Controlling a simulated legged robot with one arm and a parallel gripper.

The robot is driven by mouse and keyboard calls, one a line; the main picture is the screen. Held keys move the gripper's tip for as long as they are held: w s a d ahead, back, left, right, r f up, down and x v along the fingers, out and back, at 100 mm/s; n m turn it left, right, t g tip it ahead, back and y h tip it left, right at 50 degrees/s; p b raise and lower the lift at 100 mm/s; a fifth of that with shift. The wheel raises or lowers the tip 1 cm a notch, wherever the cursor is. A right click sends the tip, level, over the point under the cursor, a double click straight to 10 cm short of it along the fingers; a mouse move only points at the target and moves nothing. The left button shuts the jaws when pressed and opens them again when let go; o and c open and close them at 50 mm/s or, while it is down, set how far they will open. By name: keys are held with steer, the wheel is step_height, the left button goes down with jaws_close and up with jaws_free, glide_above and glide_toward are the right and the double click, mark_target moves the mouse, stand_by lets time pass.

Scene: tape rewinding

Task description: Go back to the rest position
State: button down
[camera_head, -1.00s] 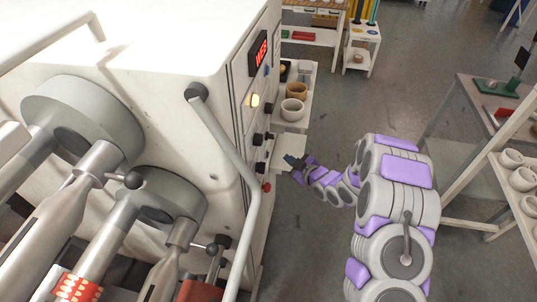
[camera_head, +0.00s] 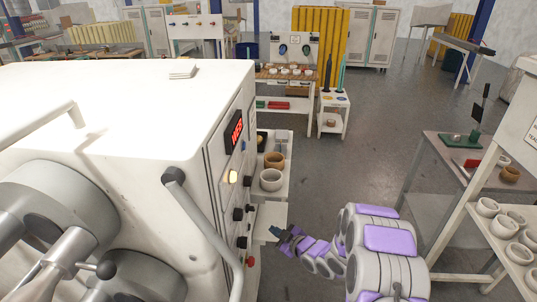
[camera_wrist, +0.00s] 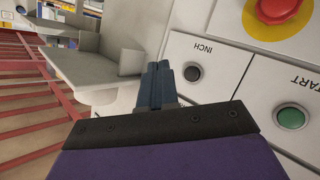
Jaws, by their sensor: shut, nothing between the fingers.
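My gripper (camera_head: 275,232) is at the end of my grey and purple arm, beside the control panel on the side of the white machine (camera_head: 150,100). In the wrist view, its two dark fingers (camera_wrist: 155,84) are pressed together with nothing between them. They point toward the panel, left of the black button marked INCH (camera_wrist: 193,74). A green START button (camera_wrist: 291,117) and a red button on a yellow ring (camera_wrist: 276,8) also show there. I cannot tell whether the fingertips touch the panel.
A white shelf (camera_head: 268,222) juts out by the panel; a white cart with bowls (camera_head: 271,180) stands behind it. A slanted metal handle bar (camera_head: 205,235) is at the machine's front. A rack of bowls (camera_head: 515,222) stands at the right. The grey floor (camera_head: 365,130) between is clear.

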steer(key=s+d+r+m+g+h, duration=0.2)
steer(key=s+d+r+m+h, duration=0.3)
steer(key=d+r+h, duration=0.7)
steer(key=s+d+r+m+g+y, duration=0.1)
steer(key=s+d+r+m+g, duration=0.15)
steer(key=s+d, duration=0.5)
steer(key=s+r+m+g, duration=0.2)
steer(key=s+r, duration=0.1)
steer(key=s, duration=0.9)
steer(key=s+a+r+m+g, duration=0.1)
steer(key=s+r+m+g, duration=0.1)
steer(key=s, duration=1)
steer(key=s+a+r+m+g, duration=0.1)
steer(key=s+r+m+g, duration=0.2)
steer(key=s, duration=0.9)
steer(key=shift+s+a+r+g+y, duration=0.2)
steer(key=shift+a+r+g+y, duration=0.1)
steer(key=shift+r+g, duration=0.1)
